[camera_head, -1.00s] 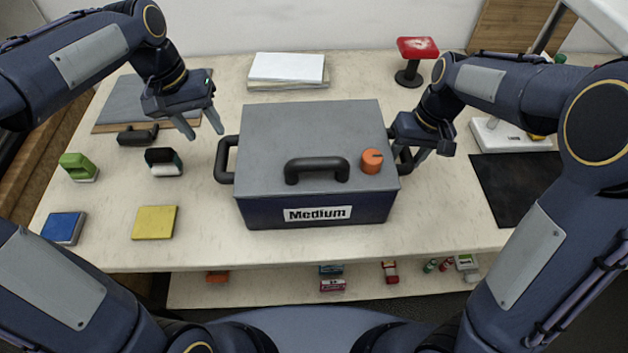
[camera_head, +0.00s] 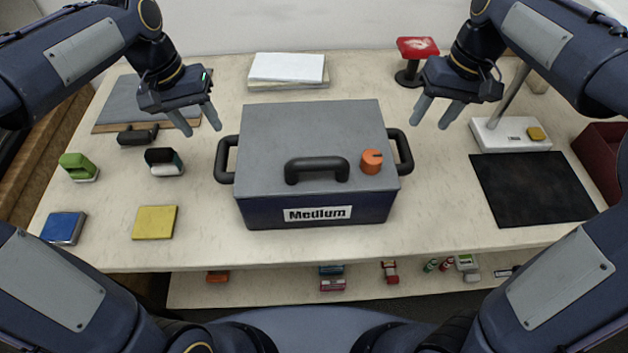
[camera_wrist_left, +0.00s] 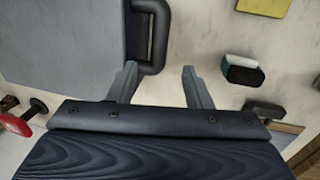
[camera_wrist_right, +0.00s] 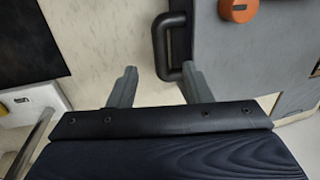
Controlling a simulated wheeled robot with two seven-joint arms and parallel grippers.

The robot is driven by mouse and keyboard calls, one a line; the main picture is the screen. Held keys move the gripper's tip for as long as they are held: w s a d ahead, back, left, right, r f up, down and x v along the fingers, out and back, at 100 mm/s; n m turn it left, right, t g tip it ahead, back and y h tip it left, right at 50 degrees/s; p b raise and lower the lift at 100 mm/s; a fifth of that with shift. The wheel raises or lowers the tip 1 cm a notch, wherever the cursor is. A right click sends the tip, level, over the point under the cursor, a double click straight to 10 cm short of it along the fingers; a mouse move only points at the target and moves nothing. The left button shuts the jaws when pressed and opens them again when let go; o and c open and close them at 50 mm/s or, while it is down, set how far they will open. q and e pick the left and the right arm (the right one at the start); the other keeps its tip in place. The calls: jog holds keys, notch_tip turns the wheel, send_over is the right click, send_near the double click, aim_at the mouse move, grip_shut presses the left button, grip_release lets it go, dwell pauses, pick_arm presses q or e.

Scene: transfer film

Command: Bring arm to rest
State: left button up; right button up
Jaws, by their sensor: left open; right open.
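My left gripper (camera_head: 196,122) is open and empty, raised above the table to the left of the box. My right gripper (camera_head: 432,114) is open and empty, raised above the table to the right of the box. A grey and dark blue box (camera_head: 262,190) labelled "Medium" stands in the middle of the table. It has a black front handle, a black handle on each side and an orange knob (camera_head: 371,162). The left side handle shows in the left wrist view (camera_wrist_left: 160,35) and the right one in the right wrist view (camera_wrist_right: 160,50). Both grippers are apart from the handles.
A green tool (camera_head: 80,167), a black and white block (camera_head: 164,162), a blue block (camera_head: 64,228) and a yellow pad (camera_head: 155,222) lie at left. A red-topped stand (camera_head: 416,50) and white papers (camera_head: 287,68) are behind. A dark mat (camera_head: 532,190) lies at right.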

dwell(0.4)
pick_arm(q)
jog(key=s+f+t, duration=0.2)
jog(key=s, duration=0.8)
jog(key=s+f+t+h, duration=0.1)
jog(key=s+f+t, duration=0.1)
jog(key=s, duration=0.9)
jog(key=shift+d+f+n+t+h, duration=0.25)
jog(key=shift+d+n+t, duration=0.2)
jog(key=shift+t, duration=0.25)
pick_arm(e)
jog(key=s+f+m+t, duration=0.1)
jog(key=s+f+t, duration=0.2)
jog(key=s, duration=0.7)
jog(key=s+f+m+t+y, duration=0.1)
jog(key=s+f+t, duration=0.2)
jog(key=s, duration=0.8)
jog(key=shift+s+a+m+y, duration=0.15)
jog(key=shift+a+m+y, duration=0.15)
jog(key=shift+a, duration=0.15)
